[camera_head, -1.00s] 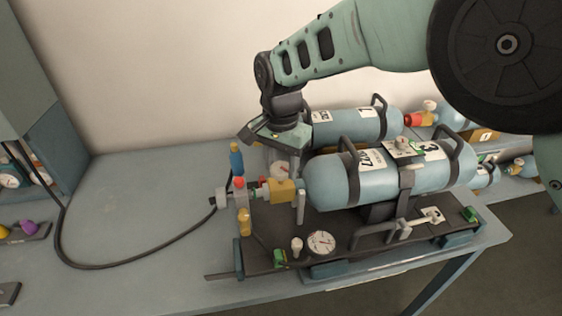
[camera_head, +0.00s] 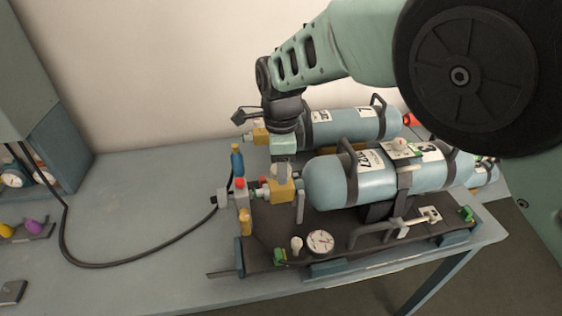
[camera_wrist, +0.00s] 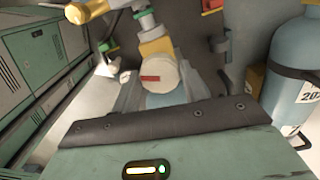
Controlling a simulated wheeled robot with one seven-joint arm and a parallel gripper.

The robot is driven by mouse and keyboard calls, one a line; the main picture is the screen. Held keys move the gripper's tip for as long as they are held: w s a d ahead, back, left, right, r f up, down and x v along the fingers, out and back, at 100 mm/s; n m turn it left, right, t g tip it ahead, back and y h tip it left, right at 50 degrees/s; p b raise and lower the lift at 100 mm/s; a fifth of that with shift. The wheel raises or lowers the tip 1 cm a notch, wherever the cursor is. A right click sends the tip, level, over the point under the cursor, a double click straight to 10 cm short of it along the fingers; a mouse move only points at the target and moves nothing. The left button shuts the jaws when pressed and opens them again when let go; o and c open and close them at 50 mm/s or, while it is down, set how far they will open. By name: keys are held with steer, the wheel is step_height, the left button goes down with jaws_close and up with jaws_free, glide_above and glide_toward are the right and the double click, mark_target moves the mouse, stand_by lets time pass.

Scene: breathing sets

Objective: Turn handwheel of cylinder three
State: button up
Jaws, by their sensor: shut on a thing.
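Cylinder three (camera_head: 385,181) is the light blue bottle lying nearest on the rack, with a 3 on its label. Its yellow valve block (camera_head: 281,191) sits at its left end. My gripper (camera_head: 281,176) points down over that block. In the wrist view the white round handwheel (camera_wrist: 150,70) with a red mark stands between my gripper's two fingers (camera_wrist: 160,88), which are shut on it. In the head view the fingers mostly hide the handwheel.
A second blue cylinder (camera_head: 352,126) lies behind. A gauge (camera_head: 320,242) is in front.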

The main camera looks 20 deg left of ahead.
steer(key=m+p, duration=0.1)
steer(key=m, duration=0.6)
steer(key=shift+r+p, duration=0.1)
steer(key=shift+p, duration=0.3)
steer(key=m+p, duration=0.1)
steer(key=m, duration=0.5)
steer(key=shift+p, duration=0.3)
steer(key=shift+m, duration=0.5)
steer(key=o, duration=1)
step_height(320, 180, up, 17)
steer(key=b, duration=0.4)
